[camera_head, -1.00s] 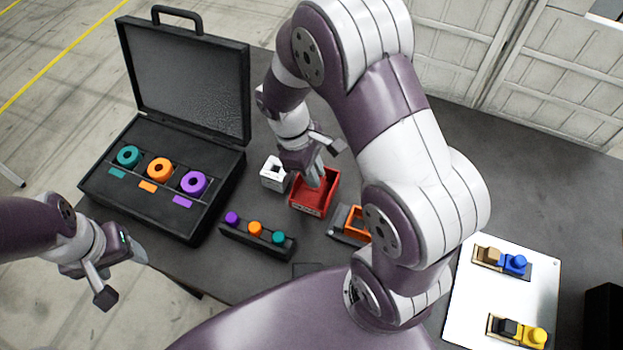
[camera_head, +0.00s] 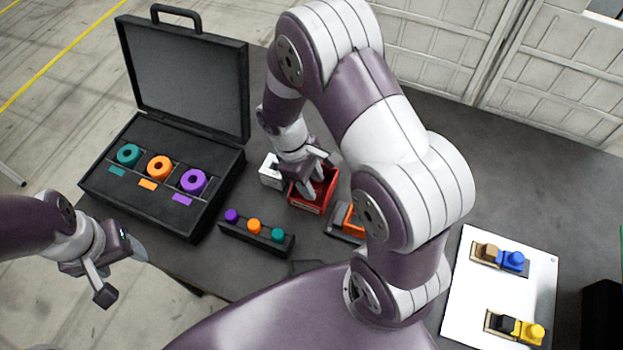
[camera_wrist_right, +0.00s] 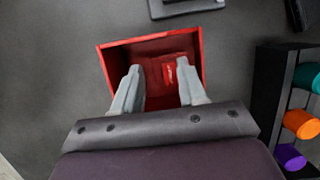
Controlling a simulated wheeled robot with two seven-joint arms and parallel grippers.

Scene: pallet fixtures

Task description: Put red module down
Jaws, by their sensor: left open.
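An open-topped red bin (camera_head: 330,189) stands on the table, and its wall also shows in the wrist view (camera_wrist_right: 116,66). A red block with a white label (camera_wrist_right: 169,72), which looks like the red module, is inside it. My right gripper (camera_wrist_right: 160,88) reaches into the bin with its fingers apart, on either side of the block. I cannot tell whether they press on it. In the head view my right gripper (camera_head: 309,184) partly hides the bin's inside. My left gripper (camera_head: 121,270) is open and empty, at the table's left front.
An open black case (camera_head: 212,217) with teal, orange and purple rings stands left. A dark rack (camera_head: 263,245) with coloured knobs stands in front. A white board (camera_head: 483,289) lies further right.

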